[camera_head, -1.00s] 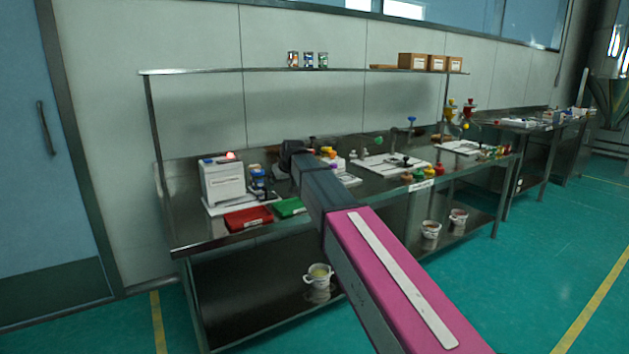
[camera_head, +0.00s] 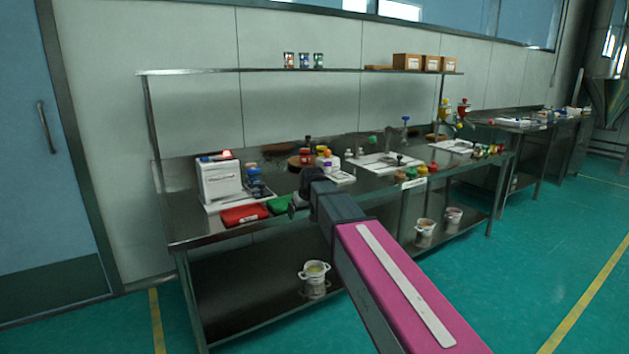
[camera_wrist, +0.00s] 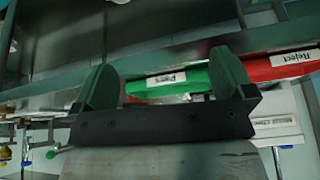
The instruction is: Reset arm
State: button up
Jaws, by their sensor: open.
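My arm reaches from the lower right toward the table in the head view, its dark end near the front edge. In the wrist view my gripper (camera_wrist: 168,85) is open, its two green-grey fingers apart with nothing held between them. Beyond the fingers lies a green tray labelled Pass (camera_wrist: 172,82), and to its right a red tray labelled Reject (camera_wrist: 285,64). In the head view the red tray (camera_head: 244,215) and the green tray (camera_head: 279,204) lie left of my arm's end. The fingertips are hard to make out there.
A white machine (camera_head: 219,180) with a red light stands behind the trays. The steel table (camera_head: 200,231) carries several jars and bottles. A raised shelf (camera_head: 300,71) runs above it. White pots stand on the lower shelf, one of them (camera_head: 315,270) near my arm. The green floor is open.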

jog(key=s+d+f+m+g+h, duration=0.2)
jog(key=s+d+f+m+g, duration=0.2)
jog(key=s+d+f, duration=1.9)
jog(key=s, duration=0.2)
jog(key=shift+s+m, duration=0.3)
jog(key=shift+m, duration=0.1)
jog(key=shift+c, duration=0.3)
